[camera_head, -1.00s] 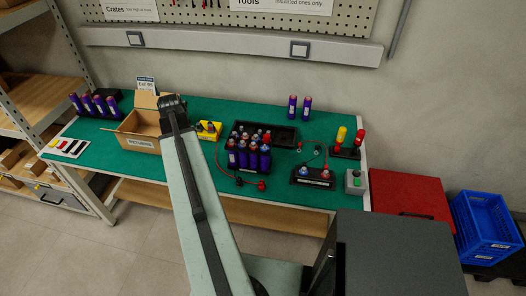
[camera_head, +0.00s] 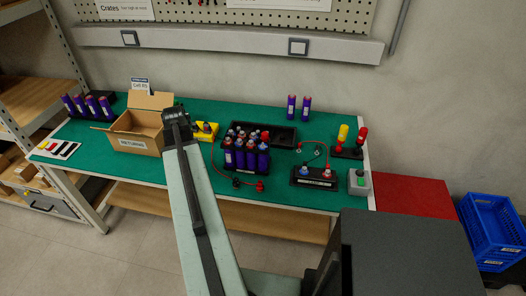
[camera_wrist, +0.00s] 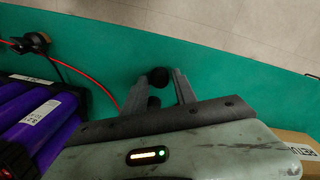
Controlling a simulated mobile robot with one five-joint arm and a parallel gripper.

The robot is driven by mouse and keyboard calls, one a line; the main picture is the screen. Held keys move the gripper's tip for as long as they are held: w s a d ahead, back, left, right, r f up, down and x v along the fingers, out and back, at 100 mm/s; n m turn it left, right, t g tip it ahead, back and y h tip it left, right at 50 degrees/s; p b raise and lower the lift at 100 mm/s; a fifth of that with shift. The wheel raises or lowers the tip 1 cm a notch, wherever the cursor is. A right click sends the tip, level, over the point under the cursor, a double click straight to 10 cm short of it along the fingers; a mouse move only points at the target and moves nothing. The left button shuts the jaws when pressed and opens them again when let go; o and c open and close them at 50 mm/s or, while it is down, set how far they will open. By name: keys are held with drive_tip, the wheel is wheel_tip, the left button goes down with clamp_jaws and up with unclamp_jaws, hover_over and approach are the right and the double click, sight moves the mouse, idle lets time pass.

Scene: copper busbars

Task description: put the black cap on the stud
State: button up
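My gripper (camera_wrist: 160,84) is over the green mat in the wrist view, with its two grey fingers pointing toward the bench's front edge. A dark rounded piece, which looks like the black cap (camera_wrist: 158,77), fills the gap between the fingertips. A second dark round part shows closer to the palm. In the head view my arm hides the gripper and this piece. I cannot tell which post is the stud.
Purple cells (camera_head: 245,157) stand in a black holder mid-bench, also close left in the wrist view (camera_wrist: 35,115). A red cable with dark and red ends (camera_head: 260,186) lies in front. A cardboard box (camera_head: 133,142) is left. A grey button box (camera_head: 358,182) stands at the right edge.

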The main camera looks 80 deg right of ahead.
drive_tip(key=shift+r, duration=0.1)
drive_tip(key=shift+c, duration=0.3)
clamp_jaws()
wheel_tip(320, 180, up, 5)
drive_tip(key=p, duration=0.5)
drive_tip(key=shift+r, duration=0.15)
drive_tip(key=shift+s+f, duration=0.1)
drive_tip(key=shift+f, duration=0.1)
